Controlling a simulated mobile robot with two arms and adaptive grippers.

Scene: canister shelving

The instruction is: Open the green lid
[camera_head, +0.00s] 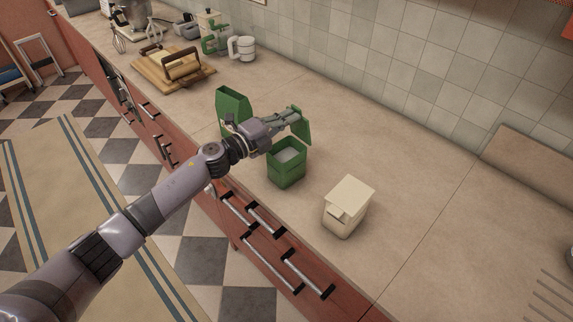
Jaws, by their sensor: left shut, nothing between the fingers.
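A green canister (287,174) stands on the counter with its top open, and pale contents show inside. Its green lid (304,130) is swung up at the back of the opening, roughly upright. My left gripper (297,115) is shut and empty, above the canister and beside the raised lid. Whether the fingers touch the lid, I cannot tell. A second green container (232,104) stands further left, partly hidden behind my left wrist. My right gripper is not in view.
A cream canister with a closed lid (350,193) stands right of the green one. A wooden board (170,72), a green appliance (214,40) and a white one (242,48) are at the back left. The counter to the right is largely clear.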

